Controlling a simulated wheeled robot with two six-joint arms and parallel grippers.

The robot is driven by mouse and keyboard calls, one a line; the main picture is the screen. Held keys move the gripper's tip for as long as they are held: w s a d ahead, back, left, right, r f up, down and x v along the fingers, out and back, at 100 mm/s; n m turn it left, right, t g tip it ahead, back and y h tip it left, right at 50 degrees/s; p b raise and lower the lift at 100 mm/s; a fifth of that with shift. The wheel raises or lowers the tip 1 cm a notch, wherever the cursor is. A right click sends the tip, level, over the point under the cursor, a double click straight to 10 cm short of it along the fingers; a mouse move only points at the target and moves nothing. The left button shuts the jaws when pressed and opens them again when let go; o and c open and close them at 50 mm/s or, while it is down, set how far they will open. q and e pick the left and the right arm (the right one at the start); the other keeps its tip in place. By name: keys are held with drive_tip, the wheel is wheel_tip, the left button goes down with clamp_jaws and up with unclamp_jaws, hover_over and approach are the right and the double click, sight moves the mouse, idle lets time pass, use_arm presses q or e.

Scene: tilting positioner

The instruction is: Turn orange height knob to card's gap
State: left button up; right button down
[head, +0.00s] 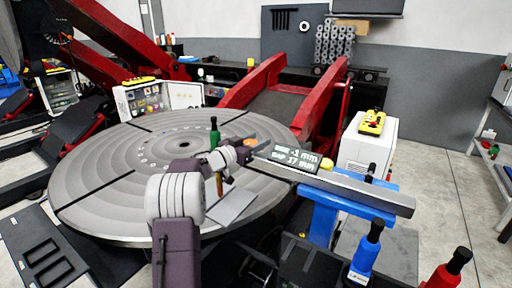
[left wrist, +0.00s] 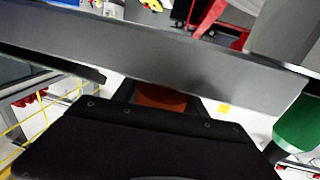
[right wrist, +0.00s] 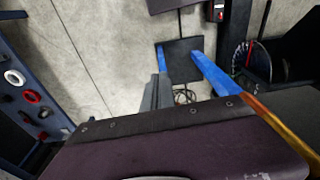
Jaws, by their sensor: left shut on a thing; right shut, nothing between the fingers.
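The orange height knob (left wrist: 160,97) shows in the left wrist view between the dark fingers of my left gripper (left wrist: 160,106), which is shut on it. In the head view my left gripper (head: 251,150) is at the grey beam, left of the display, and hides most of the knob. The dark display (head: 290,157) seems to read -1 mm above and GAP 17 mm below. A pale flat plate (head: 234,206) lies near the turntable's front edge; I cannot tell whether it is the card. My right gripper (right wrist: 157,92) is shut and empty.
The grey beam (head: 365,190) extends right over a blue support (head: 322,217). A green-handled tool (head: 214,133) stands on the round turntable (head: 110,185). Blue (head: 367,250) and red (head: 446,272) bottle-like items stand at front right.

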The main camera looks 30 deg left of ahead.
use_arm(q)
drive_tip(key=shift+h, duration=0.3)
use_arm(e)
drive_tip(key=shift+f, duration=0.5)
use_arm(q)
drive_tip(key=o, duration=1.4)
drive_tip(key=shift+c, duration=0.2)
